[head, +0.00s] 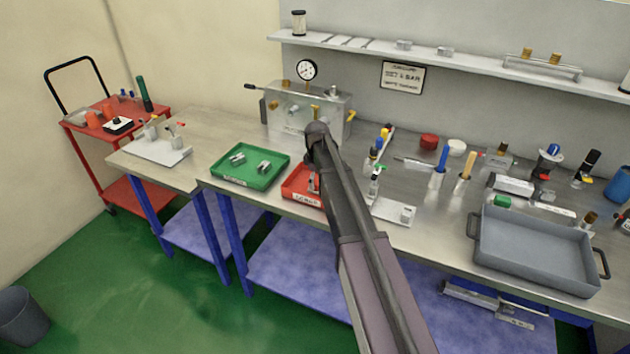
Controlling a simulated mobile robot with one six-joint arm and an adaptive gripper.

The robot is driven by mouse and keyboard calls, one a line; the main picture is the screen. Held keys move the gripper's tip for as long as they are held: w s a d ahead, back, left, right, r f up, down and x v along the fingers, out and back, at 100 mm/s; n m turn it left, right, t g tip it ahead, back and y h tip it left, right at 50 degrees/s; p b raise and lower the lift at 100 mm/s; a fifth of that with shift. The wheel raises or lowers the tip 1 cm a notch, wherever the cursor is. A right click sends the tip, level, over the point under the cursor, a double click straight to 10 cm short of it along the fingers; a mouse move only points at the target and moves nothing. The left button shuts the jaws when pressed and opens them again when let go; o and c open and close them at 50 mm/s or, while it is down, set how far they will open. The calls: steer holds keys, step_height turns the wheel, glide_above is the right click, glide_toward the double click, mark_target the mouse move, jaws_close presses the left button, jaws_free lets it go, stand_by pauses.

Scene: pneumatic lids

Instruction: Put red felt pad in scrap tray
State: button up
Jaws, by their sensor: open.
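A short, round red piece (429,142) lies on the bench towards the back, right of my arm. It looks like the red felt pad, but it is too small to tell its material. The red tray (293,195) with a white front label stands at the bench's front edge. My arm covers its right part, and the label is hard to read; it looks like the scrap tray. A small metal part shows inside it. My arm's dark wrist end is above the bench behind this tray. My gripper's fingers are hidden behind the arm.
A green tray (225,178) with metal parts stands left of the red tray. A white round piece (457,147) lies beside the red one. Upright tools stand mid-bench. A grey pan (510,276) fills the front right.

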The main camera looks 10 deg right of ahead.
mark_target(317, 181)
step_height(317, 181, up, 12)
steer(key=p, duration=1.1)
steer(key=shift+p, duration=0.4)
steer(key=shift+s, duration=0.1)
steer(key=s+m, duration=1)
steer(key=s, duration=1.9)
steer(key=shift+s+a+m, duration=0.15)
steer(key=shift+a+m, duration=0.05)
steer(key=shift+m, duration=0.2)
steer(key=shift+f+b, duration=1.7)
